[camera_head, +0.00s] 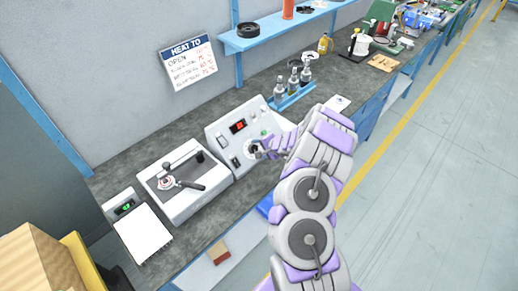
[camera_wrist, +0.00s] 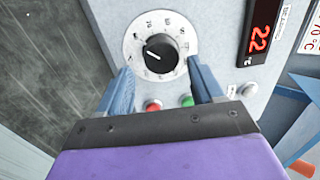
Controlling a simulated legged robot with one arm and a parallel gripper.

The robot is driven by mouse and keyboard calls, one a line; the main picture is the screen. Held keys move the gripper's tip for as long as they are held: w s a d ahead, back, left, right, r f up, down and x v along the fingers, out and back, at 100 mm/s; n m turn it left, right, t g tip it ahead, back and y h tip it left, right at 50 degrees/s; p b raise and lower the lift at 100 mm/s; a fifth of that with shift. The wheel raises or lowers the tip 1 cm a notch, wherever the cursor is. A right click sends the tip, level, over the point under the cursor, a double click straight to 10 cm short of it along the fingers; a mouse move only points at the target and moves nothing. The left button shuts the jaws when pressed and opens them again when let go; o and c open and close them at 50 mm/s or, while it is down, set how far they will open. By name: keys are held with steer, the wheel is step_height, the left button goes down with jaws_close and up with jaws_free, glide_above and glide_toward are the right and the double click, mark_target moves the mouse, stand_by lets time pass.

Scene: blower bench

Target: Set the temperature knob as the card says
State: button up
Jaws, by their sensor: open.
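The temperature knob (camera_wrist: 160,53) is black, on a white dial ring with printed numbers, in the upper middle of the wrist view. Its white mark points to the upper left. My gripper (camera_wrist: 161,80) is open, its blue fingers reaching to either side of the dial's lower part; I cannot tell if they touch it. The card (camera_head: 189,63) on the wall is headed "HEAT TO" and lists several lines, too small to read surely.
A red display (camera_wrist: 261,38) reads 22. A red button (camera_wrist: 153,105) and a green button (camera_wrist: 187,101) sit below the dial, between my fingers. A shelf (camera_head: 270,36) hangs above.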

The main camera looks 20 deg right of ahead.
steer(key=shift+w+a+f, duration=0.1)
steer(key=shift+w+a, duration=0.05)
steer(key=shift+a, duration=0.35)
steer(key=shift+w+a+f, duration=0.1)
steer(key=shift+w+a, duration=0.05)
steer(key=shift+a, duration=0.35)
steer(key=shift+d+f, duration=0.1)
steer(key=shift+d, duration=0.55)
steer(key=c, duration=0.6)
steer(key=shift+a, duration=0.3)
steer(key=c, duration=0.5)
